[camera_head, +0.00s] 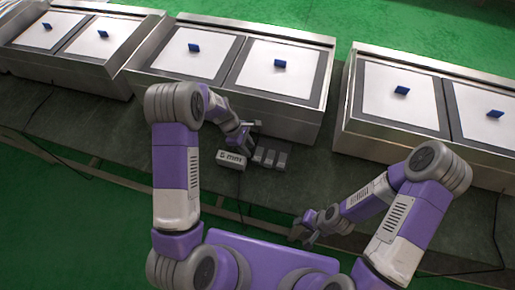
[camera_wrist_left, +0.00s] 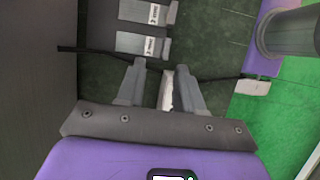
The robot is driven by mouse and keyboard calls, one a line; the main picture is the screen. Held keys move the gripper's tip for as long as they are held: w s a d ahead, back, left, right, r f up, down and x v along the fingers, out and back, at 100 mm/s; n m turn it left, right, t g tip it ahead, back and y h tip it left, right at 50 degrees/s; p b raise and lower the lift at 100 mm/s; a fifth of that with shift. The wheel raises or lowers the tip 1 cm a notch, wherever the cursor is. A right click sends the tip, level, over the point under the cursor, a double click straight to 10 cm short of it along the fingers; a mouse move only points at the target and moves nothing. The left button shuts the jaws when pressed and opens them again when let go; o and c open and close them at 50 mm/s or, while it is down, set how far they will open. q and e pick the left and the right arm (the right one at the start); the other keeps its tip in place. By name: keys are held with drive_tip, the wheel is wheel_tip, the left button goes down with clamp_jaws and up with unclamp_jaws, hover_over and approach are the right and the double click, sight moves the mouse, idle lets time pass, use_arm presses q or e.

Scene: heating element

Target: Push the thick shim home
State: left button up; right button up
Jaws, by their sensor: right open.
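Which is the thick one I cannot tell. A white block marked "6 mm" (camera_head: 231,160) lies left of them. My left gripper (camera_head: 247,128) is just above and behind these pieces. In the left wrist view its fingers (camera_wrist_left: 160,88) are apart, with a pale piece partly visible between them; two labelled shims (camera_wrist_left: 147,12) (camera_wrist_left: 140,43) lie beyond. My right gripper (camera_head: 303,228) is open and empty near the bench's front edge.
Metal-framed units with white panels stand along the back, such as the middle unit (camera_head: 275,80) and the right unit (camera_head: 400,95); each panel carries a small blue piece. Black cables lie on the dark bench (camera_head: 110,130). Bare bench lies left of the block.

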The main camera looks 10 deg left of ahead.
sight(258, 154)
use_arm(q)
drive_tip(key=x, duration=0.2)
drive_tip(key=b+x, duration=0.1)
drive_tip(key=x, duration=0.1)
drive_tip(key=s+b+x, duration=0.1)
drive_tip(key=x, duration=0.2)
drive_tip(key=shift+d, duration=0.1)
drive_tip(key=shift+r, duration=0.1)
clamp_jaws()
